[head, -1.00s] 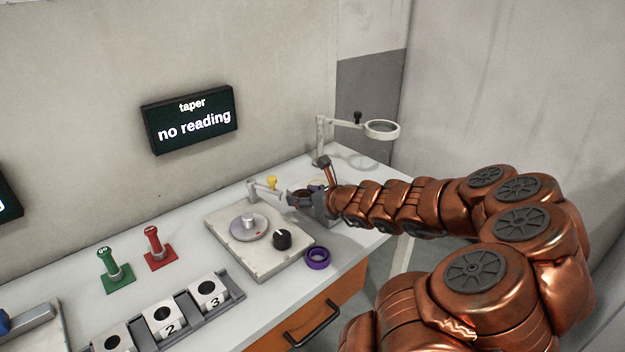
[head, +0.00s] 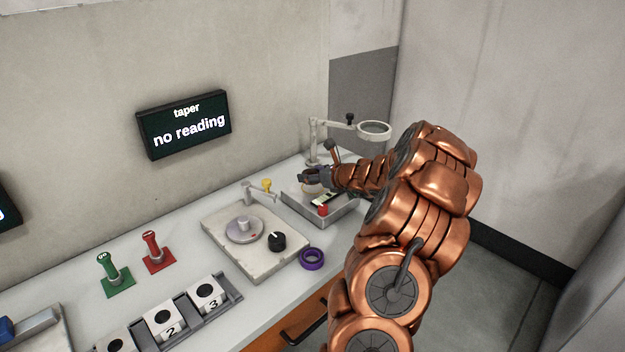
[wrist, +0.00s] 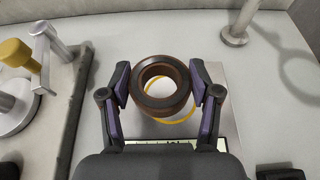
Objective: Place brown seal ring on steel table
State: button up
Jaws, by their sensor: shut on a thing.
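The brown seal ring (wrist: 160,106) is gripped between the two fingers of my gripper (wrist: 162,88) in the wrist view, its hole facing up. In the head view my gripper (head: 308,175) is over the back part of a grey boxy device (head: 337,212) with a small display and a red knob. In the wrist view the ring is above this device's pale plate (wrist: 218,108), which bears a yellow circle (wrist: 180,118) partly hidden by the ring. A round steel disc (head: 243,232) with a central post sits on the stone-like block to the left; I see no ring on it.
The block (head: 222,243) carries a black knob (head: 277,241) and a yellow-tipped arm (head: 262,189). A purple ring (head: 312,259) lies on the worktop beside it. A magnifier (head: 374,130) stands behind my gripper. Red (head: 152,250) and green (head: 110,272) stands are left. The taper screen (head: 185,122) reads "no reading".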

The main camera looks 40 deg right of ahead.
aim_at(314, 188)
jog(key=shift+w+d+f, duration=0.3)
jog(key=shift+w+d, duration=0.15)
jog(key=shift+d, duration=0.2)
jog(key=shift+f, duration=1.6)
jog(key=shift+f, duration=0.1)
jog(key=o, duration=1.3)
jog(key=shift+p, duration=0.3)
jog(key=shift+s+r, duration=0.25)
jog(key=b+v, duration=0.1)
jog(key=v, duration=1)
jog(key=shift+s+a+r, duration=0.15)
jog(key=shift+s, duration=0.05)
